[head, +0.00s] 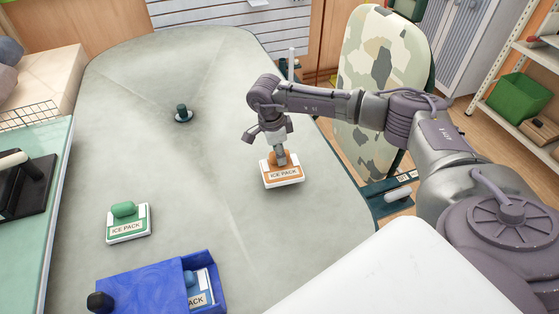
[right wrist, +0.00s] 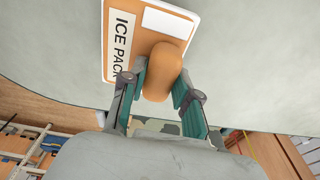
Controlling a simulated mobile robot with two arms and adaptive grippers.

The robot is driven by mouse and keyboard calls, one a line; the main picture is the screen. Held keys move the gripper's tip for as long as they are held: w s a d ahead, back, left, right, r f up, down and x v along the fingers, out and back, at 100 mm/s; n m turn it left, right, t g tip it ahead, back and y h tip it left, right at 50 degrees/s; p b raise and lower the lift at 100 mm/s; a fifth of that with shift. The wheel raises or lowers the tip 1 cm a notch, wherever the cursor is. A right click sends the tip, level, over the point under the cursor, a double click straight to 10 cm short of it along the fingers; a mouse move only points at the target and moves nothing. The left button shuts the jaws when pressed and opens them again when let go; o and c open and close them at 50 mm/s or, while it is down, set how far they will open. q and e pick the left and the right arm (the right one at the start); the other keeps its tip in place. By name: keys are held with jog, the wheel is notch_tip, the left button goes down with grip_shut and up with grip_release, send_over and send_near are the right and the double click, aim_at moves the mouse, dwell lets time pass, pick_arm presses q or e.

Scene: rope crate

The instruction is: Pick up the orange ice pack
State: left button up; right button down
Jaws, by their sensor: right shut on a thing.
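The orange ice pack (head: 283,176) is a flat orange and white block with an "ICE PACK" label and a rounded orange knob. It is on the right part of the grey table in the head view, under my right gripper (head: 273,157). In the right wrist view the orange ice pack (right wrist: 120,45) fills the top middle, and my right gripper (right wrist: 158,88) has its fingers on both sides of the knob, shut on it. Whether the pack touches the table or hangs just above it, I cannot tell. My left gripper is not in view.
A green ice pack (head: 128,224) lies at the left of the grey table (head: 225,130). A blue box (head: 145,280) at the front holds a blue ice pack (head: 199,290). A dark green knob (head: 183,113) stands farther back. The table's middle is clear.

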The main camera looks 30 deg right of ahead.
jog(key=s+d+r+b, duration=0.1)
jog(key=s+d+r, duration=0.5)
jog(key=s+r, duration=0.2)
jog(key=shift+s, duration=1.05)
jog(key=shift+a+f, duration=0.1)
jog(key=shift+a, duration=0.05)
